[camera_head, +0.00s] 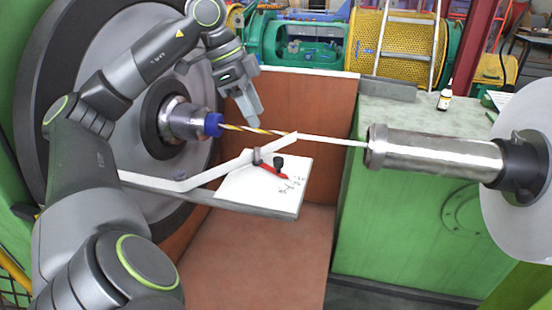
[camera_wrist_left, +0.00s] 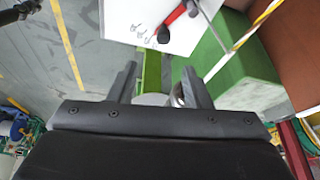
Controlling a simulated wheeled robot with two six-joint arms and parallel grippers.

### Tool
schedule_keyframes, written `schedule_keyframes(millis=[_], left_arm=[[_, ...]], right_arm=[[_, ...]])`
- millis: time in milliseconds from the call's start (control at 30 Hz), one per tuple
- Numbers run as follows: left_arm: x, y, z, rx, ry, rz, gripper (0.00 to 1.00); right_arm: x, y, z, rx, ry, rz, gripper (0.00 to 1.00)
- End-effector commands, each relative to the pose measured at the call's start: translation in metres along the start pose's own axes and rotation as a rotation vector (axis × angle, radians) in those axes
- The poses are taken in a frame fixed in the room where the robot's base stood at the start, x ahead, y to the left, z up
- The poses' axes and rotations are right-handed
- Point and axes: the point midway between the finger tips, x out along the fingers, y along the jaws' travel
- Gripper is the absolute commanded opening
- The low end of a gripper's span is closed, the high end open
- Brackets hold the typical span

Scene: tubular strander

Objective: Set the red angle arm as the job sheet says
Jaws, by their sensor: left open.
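The red angle arm (camera_head: 272,170) lies on a white plate (camera_head: 238,188) with small black marks. A black knob (camera_head: 279,161) stands at its right part and a grey post (camera_head: 257,155) near its left end. In the left wrist view part of the red arm (camera_wrist_left: 176,14) shows at the top edge, with dark round ends. My left gripper (camera_head: 254,120) is open and empty, above and behind the plate, apart from the red arm. Its two fingers also show in the left wrist view (camera_wrist_left: 159,70). The marks are too small to read. My right gripper is not in view.
A yellow-striped strand (camera_head: 248,128) runs from the blue collar (camera_head: 213,125) towards a steel tube (camera_head: 435,152), close under my left gripper. A pale bent bar (camera_head: 190,183) crosses beside the plate. A small bottle (camera_head: 445,97) and a paper (camera_head: 499,99) are on the green cabinet (camera_head: 400,210).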

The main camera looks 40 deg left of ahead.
Motion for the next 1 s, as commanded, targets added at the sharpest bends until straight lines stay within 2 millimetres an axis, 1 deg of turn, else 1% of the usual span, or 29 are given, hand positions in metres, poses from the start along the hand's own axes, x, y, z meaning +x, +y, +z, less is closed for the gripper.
schedule_keyframes(millis=[33,100,167,200,267,400,500,700,833,1000], left_arm=[[0.013,0.000,0.000,0.000,0.000,0.007,0.44],[0.029,0.001,0.000,0.001,0.000,0.007,0.44],[0.042,0.001,0.000,0.001,0.001,0.008,0.44],[0.051,0.001,-0.001,0.001,0.002,0.009,0.44],[0.063,0.001,-0.001,0.000,0.004,0.008,0.44],[0.089,0.001,-0.001,0.001,0.004,0.008,0.44],[0.105,0.001,-0.001,0.001,0.005,0.007,0.44],[0.129,0.001,-0.001,0.001,0.004,0.005,0.44],[0.137,0.001,-0.001,0.001,0.004,0.003,0.44],[0.140,0.000,-0.001,0.001,0.002,0.002,0.44]], right_arm=[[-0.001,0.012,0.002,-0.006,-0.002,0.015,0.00],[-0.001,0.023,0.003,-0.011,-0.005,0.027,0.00],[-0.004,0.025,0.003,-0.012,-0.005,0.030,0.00],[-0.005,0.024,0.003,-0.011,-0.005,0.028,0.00],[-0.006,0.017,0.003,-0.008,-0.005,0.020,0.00],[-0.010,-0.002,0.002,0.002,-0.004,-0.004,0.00],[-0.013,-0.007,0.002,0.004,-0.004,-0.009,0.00],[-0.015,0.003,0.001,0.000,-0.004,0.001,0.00],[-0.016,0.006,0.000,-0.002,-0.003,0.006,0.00],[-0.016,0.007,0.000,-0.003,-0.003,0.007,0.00]])
